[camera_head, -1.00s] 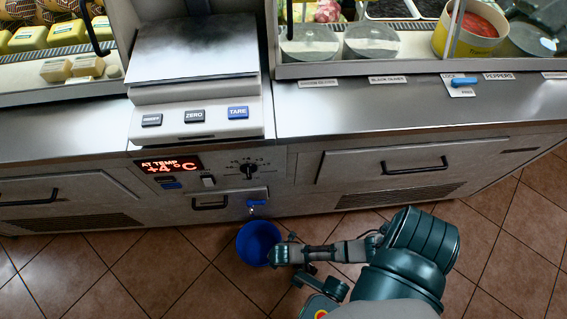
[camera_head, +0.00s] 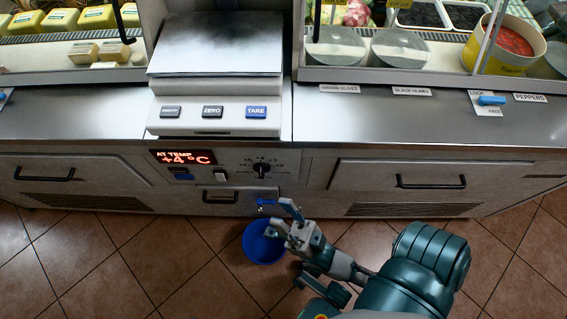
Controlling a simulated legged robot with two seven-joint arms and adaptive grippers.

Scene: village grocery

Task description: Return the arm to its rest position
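My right arm comes in from the bottom right, and its gripper (camera_head: 282,215) is in front of the counter, above the near right rim of a blue bucket (camera_head: 262,250) on the floor. The two fingers are spread apart with nothing between them. The upper finger lies close below a small blue tap lever (camera_head: 266,202) on the counter front; I cannot tell whether they touch. My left gripper is not in view.
A steel counter (camera_head: 400,120) spans the view, with a scale (camera_head: 215,105), drawer handles (camera_head: 431,182) and a display (camera_head: 184,157). Glass cases with cheese and tubs stand behind. The tiled floor (camera_head: 130,275) at left is clear.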

